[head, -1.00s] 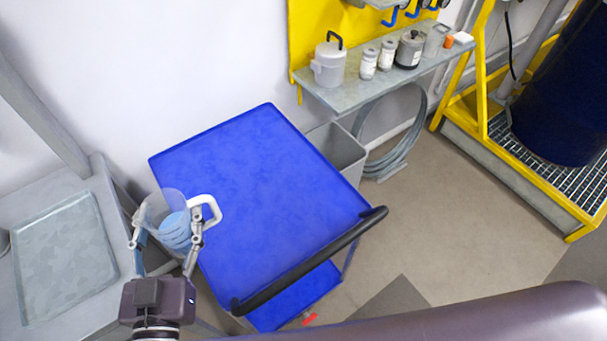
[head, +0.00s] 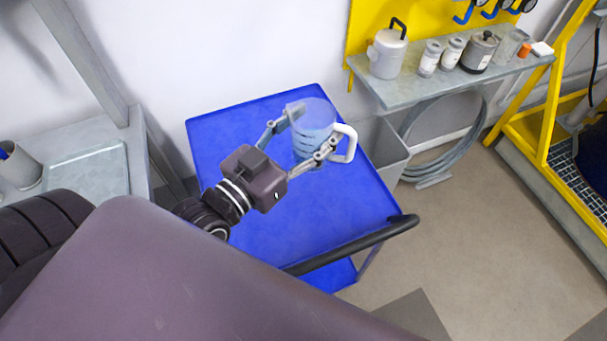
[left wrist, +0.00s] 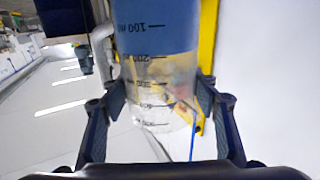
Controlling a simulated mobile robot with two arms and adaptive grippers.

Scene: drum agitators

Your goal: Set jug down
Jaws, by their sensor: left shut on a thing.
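A clear measuring jug (head: 317,112) with a white handle and blue liquid is over the far part of the blue cart top (head: 235,150). My left gripper (head: 312,133) is shut on it, one finger on each side. I cannot tell whether the jug's base touches the cart top. In the left wrist view the jug (left wrist: 158,60) fills the middle between the fingers, with its volume marks upside down and blue liquid at the top of the picture. My right gripper is not in view.
The cart has a black handle bar (head: 360,243) at its near side. A wall shelf (head: 430,88) holds a white canister (head: 387,52) and several small containers. A grey bench (head: 137,150) stands at the left. Much of the cart top is clear.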

